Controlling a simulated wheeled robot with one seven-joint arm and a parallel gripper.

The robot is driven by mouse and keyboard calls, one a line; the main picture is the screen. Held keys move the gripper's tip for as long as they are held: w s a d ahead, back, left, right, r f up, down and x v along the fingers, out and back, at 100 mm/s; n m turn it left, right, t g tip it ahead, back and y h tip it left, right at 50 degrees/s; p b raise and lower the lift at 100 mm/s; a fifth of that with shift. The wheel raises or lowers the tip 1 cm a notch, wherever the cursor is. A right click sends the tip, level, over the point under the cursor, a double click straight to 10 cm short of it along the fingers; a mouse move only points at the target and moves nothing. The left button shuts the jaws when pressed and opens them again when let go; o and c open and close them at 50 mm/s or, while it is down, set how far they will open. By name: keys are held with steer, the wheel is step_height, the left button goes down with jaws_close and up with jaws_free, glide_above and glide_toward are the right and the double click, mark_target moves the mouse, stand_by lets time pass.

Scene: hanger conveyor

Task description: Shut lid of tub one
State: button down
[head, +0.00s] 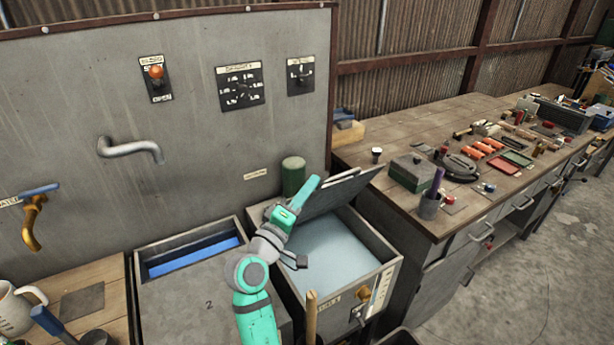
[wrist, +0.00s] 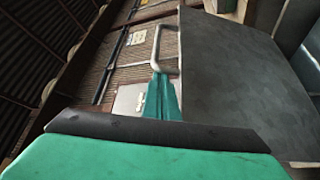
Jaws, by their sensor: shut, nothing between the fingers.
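The tub on the right (head: 377,267) stands open, with pale liquid inside; I can read no number on it. Its dark lid (head: 345,191) is tilted up at the back edge. The lid also fills the right of the wrist view (wrist: 245,85). My gripper (head: 313,184) is shut and empty, at the left side of the raised lid. Its teal end shows in the wrist view (wrist: 161,96), just left of the lid's edge; whether they touch I cannot tell. A grey bent bar (wrist: 157,45) shows beside that edge.
The left tub's cover (head: 190,300) is marked 2, with a blue strip showing behind it. A green cylinder (head: 293,176) stands behind the tubs, near the panel wall (head: 215,150). A workbench (head: 400,130) with many tools is on the right.

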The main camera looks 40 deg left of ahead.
steer(key=shift+s+d+f, duration=0.25)
steer(key=shift+d+f, duration=0.05)
steer(key=shift+d, duration=0.1)
steer(key=a+r, duration=0.2)
steer(key=a, duration=0.1)
steer(key=shift+w+a, duration=0.15)
steer(key=v, duration=0.9)
steer(key=shift+s+f, duration=0.2)
steer(key=shift+f, duration=0.2)
